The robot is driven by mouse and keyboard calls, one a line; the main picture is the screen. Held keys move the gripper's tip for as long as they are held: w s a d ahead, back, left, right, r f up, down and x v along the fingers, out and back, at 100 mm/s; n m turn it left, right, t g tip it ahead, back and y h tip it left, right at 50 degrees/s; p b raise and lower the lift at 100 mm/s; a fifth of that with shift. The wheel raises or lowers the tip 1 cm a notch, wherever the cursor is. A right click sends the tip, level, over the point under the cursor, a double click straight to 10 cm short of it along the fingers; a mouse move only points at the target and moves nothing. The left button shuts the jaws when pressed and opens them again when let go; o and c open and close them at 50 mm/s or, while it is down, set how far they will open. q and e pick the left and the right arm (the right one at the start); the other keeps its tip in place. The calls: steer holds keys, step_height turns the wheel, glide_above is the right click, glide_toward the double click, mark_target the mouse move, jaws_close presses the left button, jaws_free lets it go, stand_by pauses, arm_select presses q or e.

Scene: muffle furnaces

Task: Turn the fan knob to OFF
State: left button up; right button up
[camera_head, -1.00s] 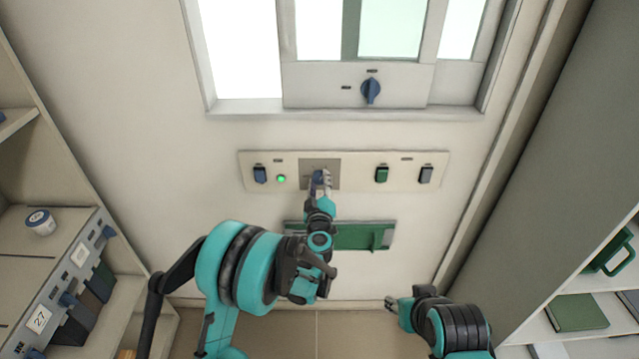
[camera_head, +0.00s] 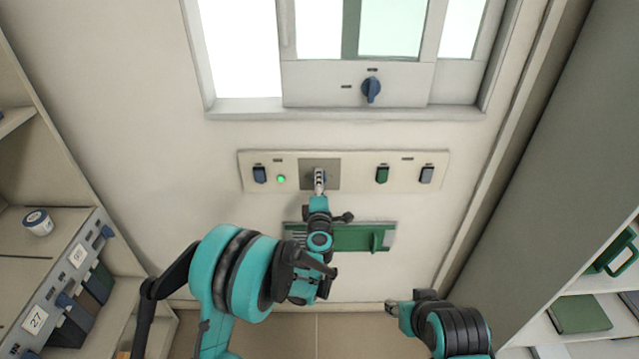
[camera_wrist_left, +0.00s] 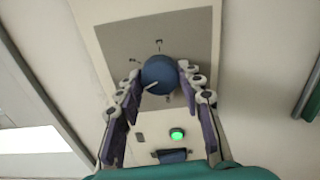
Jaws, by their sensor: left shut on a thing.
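The blue round knob (camera_wrist_left: 160,75) sits on a grey square plate (camera_wrist_left: 196,30) in the left wrist view. A pale pointer line on it points to the lower left of that view, and small marks ring it, too small to read. My left gripper (camera_wrist_left: 158,82) has its fingers on either side of the knob and is shut on it. In the head view the left gripper (camera_head: 319,178) is at the plate (camera_head: 333,165) and covers most of the knob. My right gripper (camera_head: 390,306) is low on the right, away from the panel; its opening is unclear.
The wall panel (camera_head: 222,160) also holds a lit green lamp (camera_head: 281,179), a blue switch (camera_head: 260,175), a green switch (camera_head: 382,175) and a grey switch (camera_head: 426,175). Another blue knob (camera_head: 371,89) is on the window frame above. A green tray (camera_head: 350,238) is below. Shelves flank both sides.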

arm_select(q)
steer(key=shift+n, duration=7.4)
steer(key=o, duration=1.2)
steer(key=shift+c, duration=0.2)
steer(key=s, duration=1.2)
